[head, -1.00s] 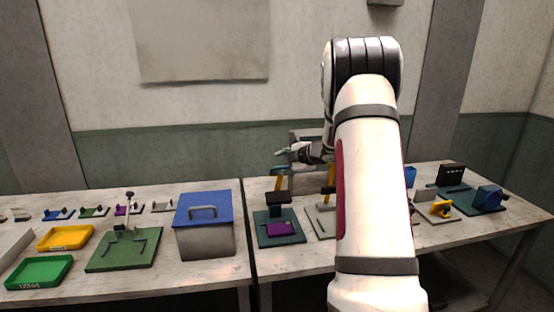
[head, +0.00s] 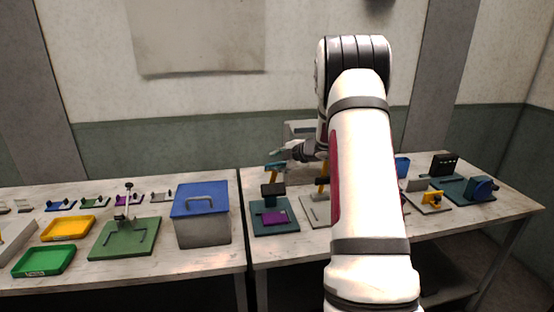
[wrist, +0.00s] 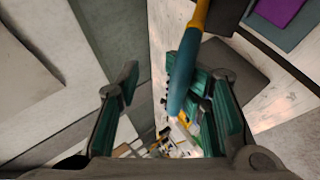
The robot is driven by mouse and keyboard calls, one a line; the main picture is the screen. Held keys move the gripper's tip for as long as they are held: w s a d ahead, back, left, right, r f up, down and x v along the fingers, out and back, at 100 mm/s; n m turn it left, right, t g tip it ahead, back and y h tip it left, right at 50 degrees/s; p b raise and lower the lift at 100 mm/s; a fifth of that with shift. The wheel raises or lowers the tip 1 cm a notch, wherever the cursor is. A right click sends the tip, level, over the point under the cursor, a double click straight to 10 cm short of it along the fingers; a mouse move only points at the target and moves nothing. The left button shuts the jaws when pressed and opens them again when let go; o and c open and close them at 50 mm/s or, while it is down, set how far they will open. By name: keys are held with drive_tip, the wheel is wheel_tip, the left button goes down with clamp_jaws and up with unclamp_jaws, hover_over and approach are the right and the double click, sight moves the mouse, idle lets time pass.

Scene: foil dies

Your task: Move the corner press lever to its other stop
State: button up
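A press with a dark teal base (head: 286,230) stands at the left end of the right table, with a purple piece (head: 273,217) on its base. Its raised lever (head: 273,175) is yellow with a teal grip. In the wrist view the lever's teal grip (wrist: 185,75) slants between my fingers in the picture, closer to the right finger. My gripper (head: 280,159) is open beside the top of this lever. I cannot tell whether a finger touches the grip. The label "corner press" is not readable, so I cannot confirm which press it is.
A grey-based press with another yellow lever (head: 322,182) stands just right, partly behind my arm. A grey box with a blue lid (head: 201,202) stands on the left table near the gap. Blue and yellow fixtures stand farther right.

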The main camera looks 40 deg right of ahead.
drive_tip(key=s+r+p, duration=0.3)
drive_tip(key=s+r, duration=0.9)
drive_tip(key=r, duration=0.1)
drive_tip(key=shift+d+t, duration=0.25)
drive_tip(key=shift+t, duration=0.05)
idle(0.7)
drive_tip(key=shift+r, duration=0.1)
idle(0.6)
